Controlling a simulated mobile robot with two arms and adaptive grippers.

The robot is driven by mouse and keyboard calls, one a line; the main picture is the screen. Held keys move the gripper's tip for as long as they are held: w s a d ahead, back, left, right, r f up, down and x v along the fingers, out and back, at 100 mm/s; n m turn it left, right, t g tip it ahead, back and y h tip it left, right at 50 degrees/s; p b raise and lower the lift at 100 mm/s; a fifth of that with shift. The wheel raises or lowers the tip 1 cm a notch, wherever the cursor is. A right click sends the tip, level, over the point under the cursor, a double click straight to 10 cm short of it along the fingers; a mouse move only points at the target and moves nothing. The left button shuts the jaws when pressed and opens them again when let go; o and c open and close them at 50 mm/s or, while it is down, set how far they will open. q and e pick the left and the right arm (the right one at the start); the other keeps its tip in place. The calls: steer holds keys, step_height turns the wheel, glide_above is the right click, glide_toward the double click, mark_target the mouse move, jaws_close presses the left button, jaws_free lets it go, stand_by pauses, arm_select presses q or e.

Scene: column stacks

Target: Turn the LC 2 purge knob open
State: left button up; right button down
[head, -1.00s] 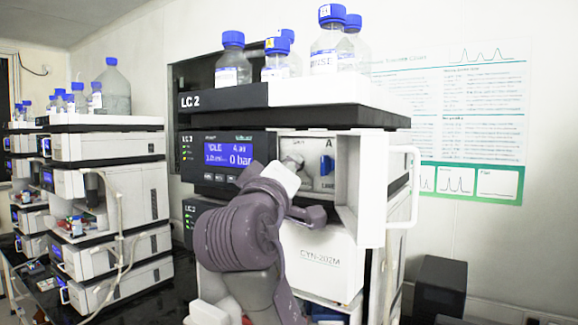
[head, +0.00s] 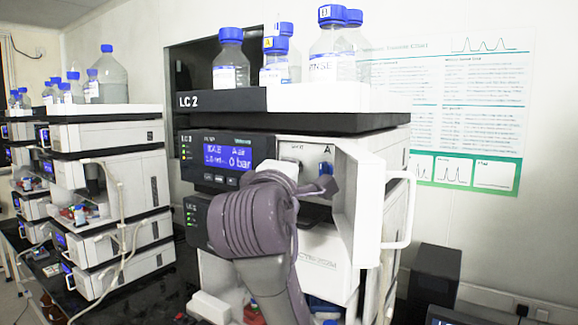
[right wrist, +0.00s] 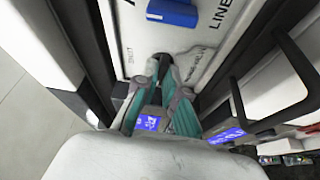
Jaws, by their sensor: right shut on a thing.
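The LC 2 pump module shows a blue screen (head: 227,157) and an open front bay with a pale panel (head: 305,150). A blue handle (head: 326,168) sits on that panel, and it also shows in the right wrist view (right wrist: 172,12) beside the lettering "LINE". My right gripper (head: 325,188) is at the panel just below the blue handle. In the right wrist view its fingertips (right wrist: 163,62) are shut together at the panel, between printed labels, apart from the blue handle. The purge knob in their grip is mostly hidden by the fingers; its angle cannot be told. My left gripper is out of view.
The open white door (head: 365,195) with its handle (head: 398,210) stands just right of my gripper. Several blue-capped bottles (head: 332,62) stand on top of LC 2. Another instrument stack (head: 110,190) is at the left. A dark box (head: 437,275) stands at lower right.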

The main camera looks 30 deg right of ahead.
steer(key=shift+r, duration=0.15)
steer(key=c, duration=1.3)
jaws_free()
steer(key=shift+o, duration=0.2)
steer(key=shift+w, duration=0.1)
steer(key=v, duration=1.2)
